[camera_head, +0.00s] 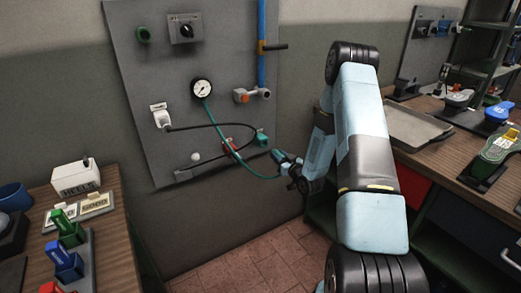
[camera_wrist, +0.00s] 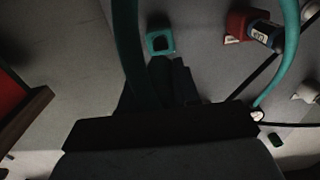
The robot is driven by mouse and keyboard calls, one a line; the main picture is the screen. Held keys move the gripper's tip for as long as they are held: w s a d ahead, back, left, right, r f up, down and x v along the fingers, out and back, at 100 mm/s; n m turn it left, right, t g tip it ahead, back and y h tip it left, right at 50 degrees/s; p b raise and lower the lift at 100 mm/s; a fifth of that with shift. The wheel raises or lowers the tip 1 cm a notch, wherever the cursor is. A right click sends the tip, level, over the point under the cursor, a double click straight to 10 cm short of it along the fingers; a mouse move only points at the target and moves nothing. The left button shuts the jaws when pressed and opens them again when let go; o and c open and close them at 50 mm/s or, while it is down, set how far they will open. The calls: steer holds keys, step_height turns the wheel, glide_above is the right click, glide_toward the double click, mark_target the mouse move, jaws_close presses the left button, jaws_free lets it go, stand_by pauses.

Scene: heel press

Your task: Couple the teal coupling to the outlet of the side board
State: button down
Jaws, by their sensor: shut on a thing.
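My gripper (camera_head: 287,162) is shut on the teal coupling (camera_head: 279,155), in front of the lower right edge of the grey side board (camera_head: 150,75). A teal hose (camera_head: 258,176) runs from the gauge (camera_head: 202,89) to the gripper. In the wrist view the hose (camera_wrist: 125,45) passes the dark fingers (camera_wrist: 167,72), and the held coupling is mostly hidden. Beyond the fingertips is an open, square teal holder (camera_wrist: 160,40), also on the board in the head view (camera_head: 262,138). An orange-ended pipe fitting (camera_head: 241,95), seemingly the outlet, sits below the blue pipe, above and left of my gripper.
A red holder with a dark labelled piece (camera_wrist: 245,25) sits beside the teal holder. A black cable (camera_head: 200,126) loops across the board from a white plug (camera_head: 162,118). A dark valve lever (camera_head: 275,46) sticks out. The bench with a tray (camera_head: 415,127) stands right.

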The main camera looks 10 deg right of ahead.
mark_target(281, 154)
steer(key=shift+v, duration=0.8)
step_height(281, 154, up, 24)
stand_by(2.5)
steer(key=shift+w, duration=0.1)
steer(key=shift+x, duration=2.4)
steer(key=shift+w+a, duration=0.15)
steer(key=shift+w, duration=0.3)
stand_by(0.7)
